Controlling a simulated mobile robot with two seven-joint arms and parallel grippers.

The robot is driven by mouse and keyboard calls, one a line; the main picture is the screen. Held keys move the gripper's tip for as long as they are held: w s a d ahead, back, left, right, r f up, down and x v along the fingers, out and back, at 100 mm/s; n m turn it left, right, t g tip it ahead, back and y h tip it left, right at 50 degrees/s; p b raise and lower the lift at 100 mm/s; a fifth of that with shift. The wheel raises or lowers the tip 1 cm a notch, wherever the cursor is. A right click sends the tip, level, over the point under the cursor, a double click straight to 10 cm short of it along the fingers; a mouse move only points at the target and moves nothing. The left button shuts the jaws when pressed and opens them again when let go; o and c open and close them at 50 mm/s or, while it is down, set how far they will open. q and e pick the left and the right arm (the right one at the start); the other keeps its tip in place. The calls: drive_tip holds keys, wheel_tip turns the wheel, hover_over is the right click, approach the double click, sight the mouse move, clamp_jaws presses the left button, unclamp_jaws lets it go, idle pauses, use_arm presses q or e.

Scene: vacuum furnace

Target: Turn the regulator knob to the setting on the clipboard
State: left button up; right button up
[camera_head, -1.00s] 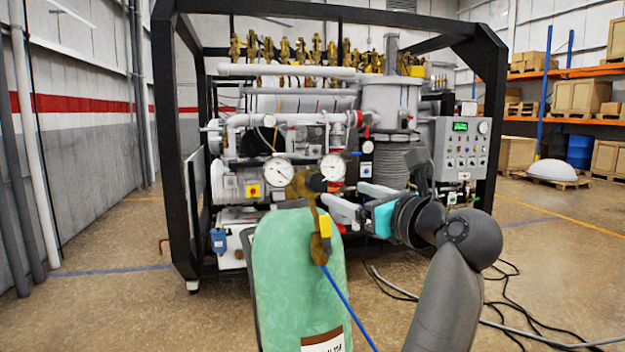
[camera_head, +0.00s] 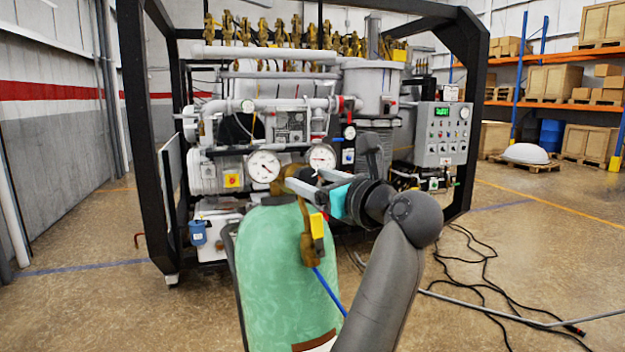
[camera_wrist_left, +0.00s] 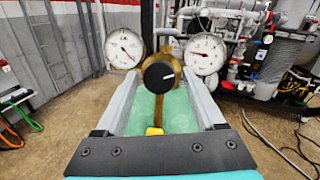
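The regulator's round black knob (camera_wrist_left: 158,77) has a white mark pointing right and slightly up in the left wrist view. It sits on a brass regulator body (camera_head: 306,222) atop a green gas cylinder (camera_head: 285,265). A left gauge (camera_wrist_left: 124,48) and a right gauge (camera_wrist_left: 205,54) flank it. My left gripper (camera_head: 307,178) is open, with one finger on each side of the knob; I cannot tell whether they touch it. In the left wrist view the gripper (camera_wrist_left: 160,78) faces the knob straight on. The clipboard cannot be made out. My right gripper is out of view.
A black-framed vacuum furnace rig (camera_head: 466,100) stands behind the cylinder, with a grey control panel (camera_head: 440,135) on its right. A blue hose (camera_head: 328,292) hangs from the regulator. Black cables (camera_head: 490,285) lie on the floor at right. The floor at right is otherwise mostly open.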

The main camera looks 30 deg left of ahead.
use_arm(q)
clamp_jaws()
idle(0.3)
drive_tip(key=shift+m, duration=0.3)
drive_tip(key=m+t+p, duration=0.1)
drive_tip(key=m+p, duration=0.2)
drive_tip(key=shift+s+r+m, duration=0.1)
drive_tip(key=shift+m, duration=0.3)
drive_tip(key=m+t+h+p, duration=0.1)
drive_tip(key=m+p, duration=0.1)
drive_tip(key=shift+a+p, duration=0.1)
drive_tip(key=shift+p, duration=0.25)
drive_tip(key=shift+m+p, duration=0.65)
drive_tip(key=shift+m, duration=0.05)
drive_tip(key=shift+o, duration=1.1)
unclamp_jaws()
